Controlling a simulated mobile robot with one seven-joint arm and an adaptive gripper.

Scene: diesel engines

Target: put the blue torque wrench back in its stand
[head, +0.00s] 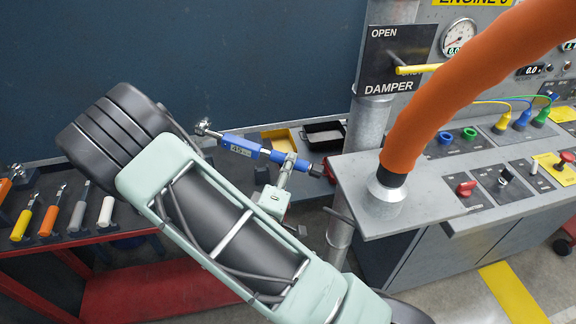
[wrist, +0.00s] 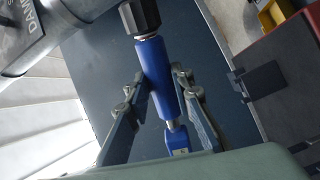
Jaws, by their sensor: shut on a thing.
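The blue torque wrench (head: 238,145) is held up in the air in front of the dark blue wall, lying nearly level. Its metal ratchet head points left and its black end points right. My gripper (head: 287,163) is shut on its blue body toward the black end. In the wrist view, the two fingers of my gripper (wrist: 160,77) close on either side of the wrench (wrist: 160,70), with its black knob at the top. I cannot make out the wrench's stand for certain; my arm hides part of the bench.
A red bench (head: 35,252) at left carries several tools with yellow, orange, grey and white handles in dark holders. Yellow (head: 279,140) and black (head: 325,134) trays sit behind the wrench. At right stand a grey console (head: 440,180), an orange hose (head: 440,100) and a damper pipe (head: 367,125).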

